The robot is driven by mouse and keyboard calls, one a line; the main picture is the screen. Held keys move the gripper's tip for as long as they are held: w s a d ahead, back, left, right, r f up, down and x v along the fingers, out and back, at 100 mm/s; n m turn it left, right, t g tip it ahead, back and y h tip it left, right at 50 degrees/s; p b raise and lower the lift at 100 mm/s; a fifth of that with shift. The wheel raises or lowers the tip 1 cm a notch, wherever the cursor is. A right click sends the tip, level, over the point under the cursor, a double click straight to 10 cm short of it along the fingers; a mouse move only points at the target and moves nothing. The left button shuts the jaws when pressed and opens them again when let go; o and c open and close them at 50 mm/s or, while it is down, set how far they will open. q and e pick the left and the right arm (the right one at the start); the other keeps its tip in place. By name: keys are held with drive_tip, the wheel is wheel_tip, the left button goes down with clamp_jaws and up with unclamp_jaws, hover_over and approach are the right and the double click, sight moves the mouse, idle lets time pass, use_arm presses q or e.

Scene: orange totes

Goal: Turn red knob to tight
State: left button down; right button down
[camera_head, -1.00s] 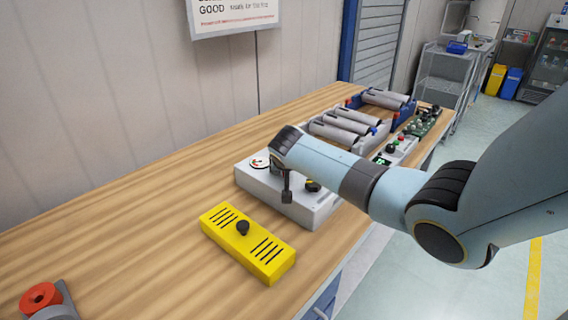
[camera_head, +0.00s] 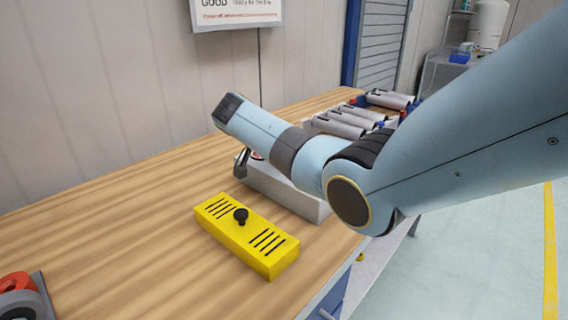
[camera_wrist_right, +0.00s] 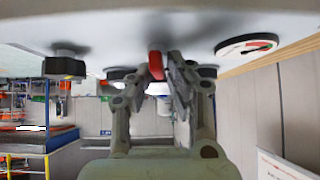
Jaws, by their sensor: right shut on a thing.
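The red knob (camera_wrist_right: 156,66) shows in the right wrist view between the fingertips of my right gripper (camera_wrist_right: 163,74), which is shut on it. The knob sits on the face of a light grey box, with a round dial gauge (camera_wrist_right: 247,45) beside it and a black knob (camera_wrist_right: 65,66) on the other side. In the head view my right gripper (camera_head: 241,165) is at the left end of the grey box (camera_head: 305,204); my right arm hides the red knob and most of the box top. My left gripper is not in view.
A yellow slotted box (camera_head: 245,236) with a black knob lies in front of the grey box. Grey cylinders (camera_head: 345,122) in holders stand behind it. A red-orange round part (camera_head: 14,284) is at the lower left. The wooden table (camera_head: 110,235) is clear on the left.

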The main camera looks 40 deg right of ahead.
drive_tip(key=shift+s+f+m+g, duration=0.15)
drive_tip(key=shift+m+g, duration=0.15)
drive_tip(key=c, duration=1.4)
unclamp_jaws()
drive_tip(key=shift+s+d, duration=0.1)
drive_tip(key=shift+o, duration=0.2)
drive_tip(key=v, duration=1.2)
